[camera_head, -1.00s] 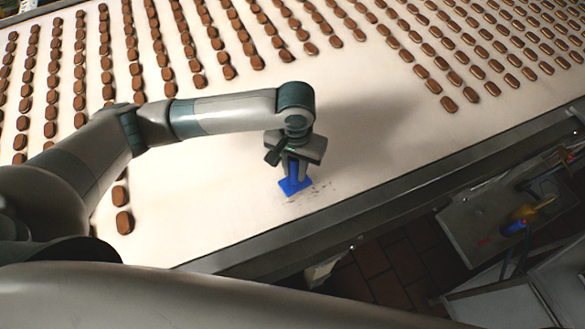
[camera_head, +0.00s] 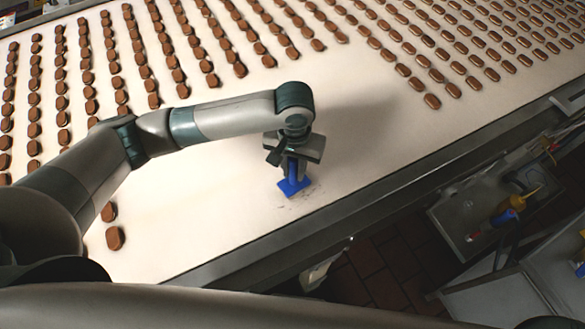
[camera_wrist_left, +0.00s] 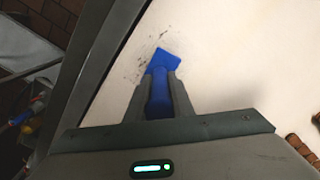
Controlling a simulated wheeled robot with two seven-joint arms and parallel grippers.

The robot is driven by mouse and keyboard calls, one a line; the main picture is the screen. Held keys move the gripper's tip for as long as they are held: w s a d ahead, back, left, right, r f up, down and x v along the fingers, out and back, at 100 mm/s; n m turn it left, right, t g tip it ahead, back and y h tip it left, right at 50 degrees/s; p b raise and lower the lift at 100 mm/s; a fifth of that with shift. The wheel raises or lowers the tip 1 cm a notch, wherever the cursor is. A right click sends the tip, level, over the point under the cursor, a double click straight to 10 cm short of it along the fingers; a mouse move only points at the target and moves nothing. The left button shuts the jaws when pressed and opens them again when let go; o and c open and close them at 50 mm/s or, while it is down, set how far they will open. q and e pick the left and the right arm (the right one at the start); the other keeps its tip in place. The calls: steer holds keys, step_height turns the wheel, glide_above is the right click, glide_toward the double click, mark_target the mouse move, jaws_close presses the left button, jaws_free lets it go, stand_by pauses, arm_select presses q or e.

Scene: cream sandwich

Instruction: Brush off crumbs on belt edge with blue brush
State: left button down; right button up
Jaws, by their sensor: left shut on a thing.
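My left gripper (camera_head: 292,168) points down over the near part of the pale belt (camera_head: 210,225), shut on the handle of the blue brush (camera_head: 293,187). The brush head is at the belt surface; I cannot tell whether it presses on it. Dark crumbs (camera_head: 296,204) lie just beside the head, on the side toward the metal belt edge (camera_head: 345,199). In the left wrist view, the brush (camera_wrist_left: 161,75) sits between both fingers, with the crumbs (camera_wrist_left: 140,63) to its left and beyond it. My right gripper is not in view.
Rows of brown cream sandwiches (camera_head: 432,102) cover the far and left belt. Two sandwiches (camera_head: 114,238) lie near my left arm. A grey tray (camera_head: 470,228) with a yellow-and-blue tool (camera_head: 508,210) stands off the belt at right.

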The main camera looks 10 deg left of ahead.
arm_select(q)
steer(key=shift+w+d, duration=0.1)
steer(key=shift+w+d, duration=0.4)
steer(key=shift+d, duration=0.2)
steer(key=shift+w+d, duration=0.35)
steer(key=shift+d, duration=0.2)
steer(key=shift+w+d, duration=0.4)
steer(key=shift+d, duration=0.2)
steer(key=shift+w+d, duration=0.4)
steer(key=shift+d, duration=0.2)
steer(key=shift+d, duration=0.1)
steer(key=shift+w+d, duration=0.85)
steer(key=shift+d, duration=0.3)
steer(key=shift+w+d, duration=0.1)
steer(key=shift+w+d, duration=0.35)
steer(key=shift+d, duration=0.2)
steer(key=shift+w+d, duration=0.35)
steer(key=shift+d, duration=0.2)
